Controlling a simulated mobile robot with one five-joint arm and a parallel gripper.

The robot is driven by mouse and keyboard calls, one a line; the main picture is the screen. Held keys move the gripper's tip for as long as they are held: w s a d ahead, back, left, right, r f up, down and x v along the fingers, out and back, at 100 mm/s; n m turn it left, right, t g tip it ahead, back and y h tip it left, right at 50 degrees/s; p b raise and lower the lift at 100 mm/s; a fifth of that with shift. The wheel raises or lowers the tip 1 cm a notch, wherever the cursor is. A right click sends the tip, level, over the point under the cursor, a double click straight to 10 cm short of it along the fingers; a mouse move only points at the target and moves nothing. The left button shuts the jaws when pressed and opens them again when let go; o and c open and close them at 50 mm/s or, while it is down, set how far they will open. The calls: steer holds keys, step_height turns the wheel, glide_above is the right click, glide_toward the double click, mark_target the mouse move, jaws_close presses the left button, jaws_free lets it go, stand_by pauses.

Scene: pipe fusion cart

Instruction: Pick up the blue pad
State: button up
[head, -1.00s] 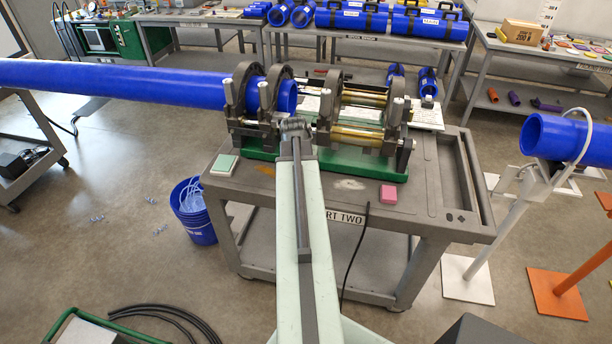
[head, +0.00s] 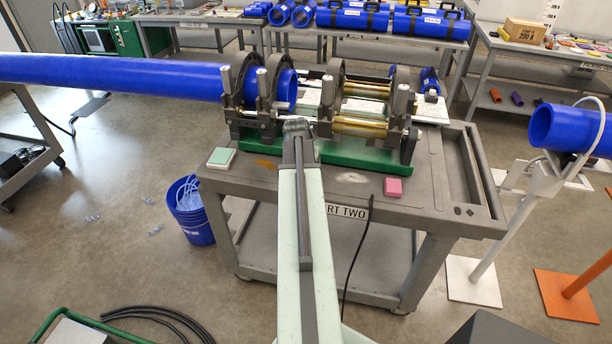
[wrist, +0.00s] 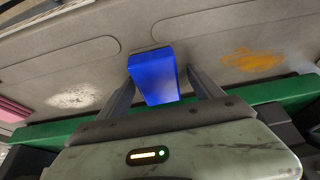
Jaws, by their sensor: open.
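The blue pad (wrist: 153,76) shows in the wrist view as a small blue block on the grey cart top. My gripper (wrist: 160,82) is open, with one finger on each side of the pad. I cannot tell whether either finger touches it. In the head view the pad is hidden behind my arm, and my fingers cannot be made out there.
The clamp machine (head: 262,103) on its green base stands behind my wrist, holding a long blue pipe (head: 110,78). A green-and-white pad (head: 221,158) and a pink pad (head: 393,187) lie on the cart (head: 440,195). A blue bucket (head: 196,226) stands on the floor.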

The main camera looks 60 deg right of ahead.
steer(key=shift+r, duration=0.1)
steer(key=c, duration=1.4)
steer(key=shift+r, duration=0.1)
